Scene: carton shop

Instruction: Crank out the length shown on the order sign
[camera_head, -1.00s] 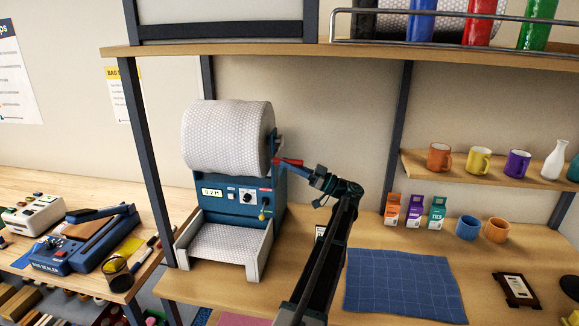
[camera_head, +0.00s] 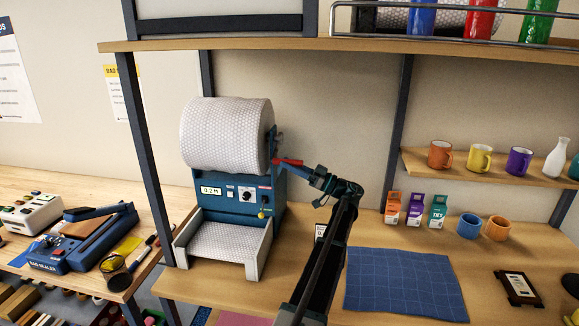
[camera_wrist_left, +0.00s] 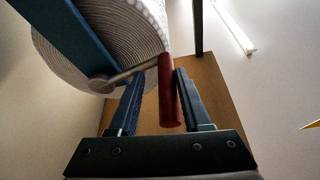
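A blue dispenser (camera_head: 207,208) carries a large roll of bubble wrap (camera_head: 226,135), with a sheet in its front tray (camera_head: 259,250). Its display (camera_head: 211,191) appears to read 0.2 M. The red crank handle (camera_head: 288,162) sticks out on the right side. My left gripper (camera_head: 304,168) is at the handle. In the left wrist view the handle (camera_wrist_left: 169,95) lies between the fingers, close to the right finger, with a gap on the left. A small sign (camera_head: 320,231) stands behind my left arm, partly hidden; I cannot read its full number. My right gripper is not in view.
A blue gridded mat (camera_head: 403,285) lies right of my arm. Small cartons (camera_head: 414,209) and mugs (camera_head: 468,227) stand behind it. A dark framed card (camera_head: 519,288) lies on the right. A bag sealer (camera_head: 80,240) is on the left bench. A shelf (camera_head: 300,45) crosses above the roll.

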